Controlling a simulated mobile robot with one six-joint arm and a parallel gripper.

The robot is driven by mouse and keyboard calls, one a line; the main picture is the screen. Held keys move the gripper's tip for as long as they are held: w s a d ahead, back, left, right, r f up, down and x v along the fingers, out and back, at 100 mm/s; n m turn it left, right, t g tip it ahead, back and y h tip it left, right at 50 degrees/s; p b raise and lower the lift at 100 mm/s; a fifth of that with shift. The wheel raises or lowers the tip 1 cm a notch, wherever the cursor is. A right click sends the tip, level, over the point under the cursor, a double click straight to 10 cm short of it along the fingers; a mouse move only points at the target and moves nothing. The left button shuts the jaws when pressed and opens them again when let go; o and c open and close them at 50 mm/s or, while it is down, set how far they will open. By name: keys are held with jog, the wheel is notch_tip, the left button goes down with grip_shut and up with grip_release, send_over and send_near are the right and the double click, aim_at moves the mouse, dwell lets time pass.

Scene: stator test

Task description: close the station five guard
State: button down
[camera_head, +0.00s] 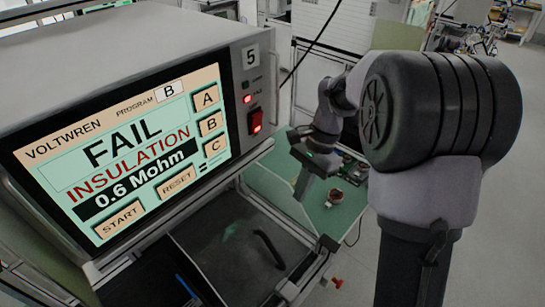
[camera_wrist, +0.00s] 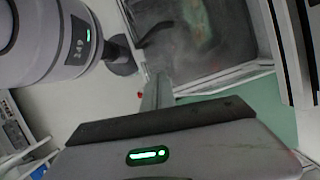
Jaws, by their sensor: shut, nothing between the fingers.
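The station five tester (camera_head: 130,125) fills the left of the head view, with a "5" label (camera_head: 250,57) at its upper right. Below its screen is a dark, framed guard panel (camera_head: 225,268) with a black curved handle (camera_head: 268,248). The framed panel also shows at the top of the wrist view (camera_wrist: 220,78), with blurred green and orange shapes within it. I cannot tell how far the guard is open. My gripper (camera_head: 301,187) is shut and empty, above the green mat and up and right of the handle. Its fingers show in the wrist view (camera_wrist: 157,92), apart from the panel.
The screen (camera_head: 125,155) reads "FAIL INSULATION 0.6 Mohm". A red lit switch (camera_head: 256,122) is beside it. A green mat (camera_head: 275,185) carries a copper-coloured wound part (camera_head: 334,197). A red knob (camera_head: 337,282) sits near the panel's right corner.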

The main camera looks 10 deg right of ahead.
jog(key=s+a+f+b, duration=0.1)
jog(key=a+f, duration=0.1)
jog(key=f, duration=0.1)
jog(key=s+a+f+b, duration=0.1)
jog(key=a+f, duration=0.1)
jog(key=f, duration=0.1)
jog(key=s+a+f, duration=0.2)
jog(key=f, duration=0.2)
jog(key=shift+a+f+b, duration=0.1)
jog(key=shift+b, duration=0.3)
jog(key=shift+s+a, duration=0.1)
jog(key=shift+a, duration=0.25)
